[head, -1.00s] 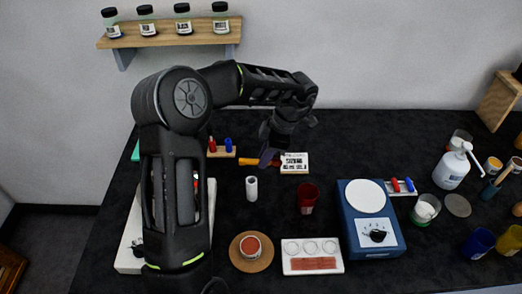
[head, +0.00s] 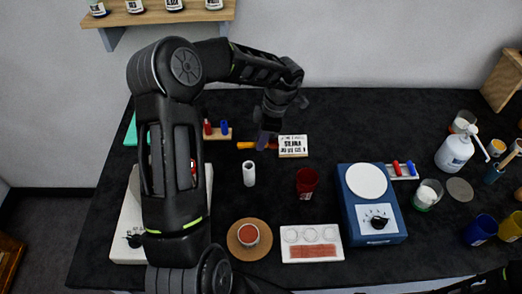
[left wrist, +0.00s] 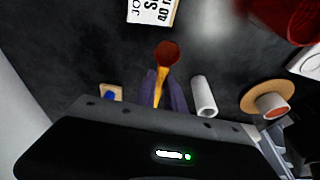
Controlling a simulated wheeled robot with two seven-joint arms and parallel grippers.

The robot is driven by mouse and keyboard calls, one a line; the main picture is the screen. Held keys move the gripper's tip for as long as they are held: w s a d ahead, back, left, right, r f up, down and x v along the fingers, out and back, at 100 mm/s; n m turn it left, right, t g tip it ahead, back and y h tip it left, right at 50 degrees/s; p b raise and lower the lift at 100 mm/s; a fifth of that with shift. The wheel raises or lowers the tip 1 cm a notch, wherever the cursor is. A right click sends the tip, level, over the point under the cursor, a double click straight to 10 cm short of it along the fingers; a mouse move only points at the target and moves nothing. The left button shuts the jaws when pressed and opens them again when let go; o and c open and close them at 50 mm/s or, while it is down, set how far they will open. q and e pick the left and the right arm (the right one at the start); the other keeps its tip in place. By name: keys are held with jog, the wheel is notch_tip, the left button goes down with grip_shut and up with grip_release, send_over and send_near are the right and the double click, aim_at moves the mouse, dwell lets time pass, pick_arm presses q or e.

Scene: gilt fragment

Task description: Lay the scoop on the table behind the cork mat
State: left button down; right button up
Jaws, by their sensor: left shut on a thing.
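The scoop has an orange handle (head: 245,145) and a red-brown round end, which shows in the left wrist view (left wrist: 167,52). My left gripper (head: 264,140) is shut on its handle, with the purple fingers on either side in the left wrist view (left wrist: 161,90). The scoop is low over the back of the table or on it; I cannot tell which. The round cork mat (head: 234,249) lies at the front, with a small jar of red stuff (head: 249,235) on it. My right gripper is out of view.
A white cylinder (head: 249,174) stands between the scoop and the mat. A printed card block (head: 293,146) is right of the gripper. A rack with red and blue pegs (head: 217,134) is left. A red cup (head: 306,182) and a blue scale (head: 372,212) stand right.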

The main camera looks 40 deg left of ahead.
aim_at(261, 158)
pick_arm(q)
jog(key=shift+f, duration=0.5)
jog(key=shift+f, duration=0.15)
jog(key=shift+w+d+x, duration=0.1)
jog(key=shift+d+x, duration=0.05)
jog(key=shift+x, duration=0.7)
jog(key=shift+w+d+x, duration=0.15)
jog(key=shift+x, duration=0.7)
jog(key=shift+f, duration=0.2)
jog(key=shift+f, duration=0.15)
jog(key=c, duration=1.4)
grip_release()
jog(key=shift+c, duration=0.2)
